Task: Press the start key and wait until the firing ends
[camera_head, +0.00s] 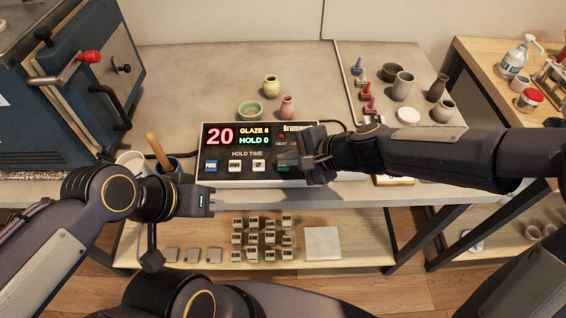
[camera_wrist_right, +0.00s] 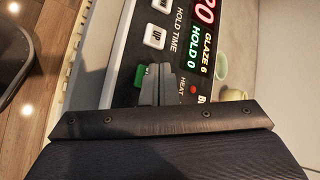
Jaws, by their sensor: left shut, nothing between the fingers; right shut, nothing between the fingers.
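The controller panel (camera_head: 222,167) lies at the front of the table. It shows a red 20, a green HOLD 0 and a yellow GLAZE line, which reads GLAZE 6 in the right wrist view. A small red dot shows by the word HEAT. The green key (camera_head: 284,168) is at the panel's lower right; it also shows in the right wrist view (camera_wrist_right: 139,75), partly covered by the fingers. My right gripper (camera_head: 304,160) is shut and empty, its tips over or beside this key; contact cannot be told. My left gripper (camera_head: 210,202) is shut and empty, left of the panel at the table's front edge.
A blue kiln (camera_head: 62,120) with a red-knobbed handle (camera_head: 88,57) stands at the left. A mug with a wooden-handled tool (camera_head: 156,148) is behind my left wrist. Small pots stand behind the panel; several vessels stand at the right. Small blocks lie on the lower shelf.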

